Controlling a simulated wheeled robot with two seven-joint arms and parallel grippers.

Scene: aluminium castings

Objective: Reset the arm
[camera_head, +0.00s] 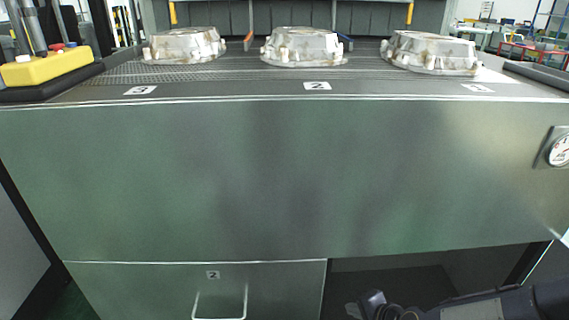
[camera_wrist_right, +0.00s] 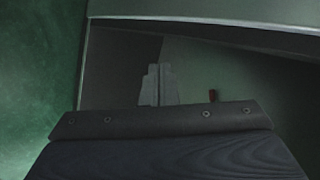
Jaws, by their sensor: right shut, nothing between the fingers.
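My right arm reaches in at the lower right of the head view. Its right gripper (camera_head: 362,305) is low, in front of the dark opening under the bench, and partly cut off by the lower edge. In the right wrist view the gripper's fingers (camera_wrist_right: 159,85) are together, with nothing between them. They point towards a dark recess. My left gripper is not in view.
Three aluminium castings (camera_head: 185,46) (camera_head: 303,47) (camera_head: 431,52) sit on the bench top above numbered labels. A closed drawer (camera_head: 130,285) with a handle is at the lower left. A dark opening (camera_head: 420,265) lies right of it. A gauge (camera_head: 560,150) is at right.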

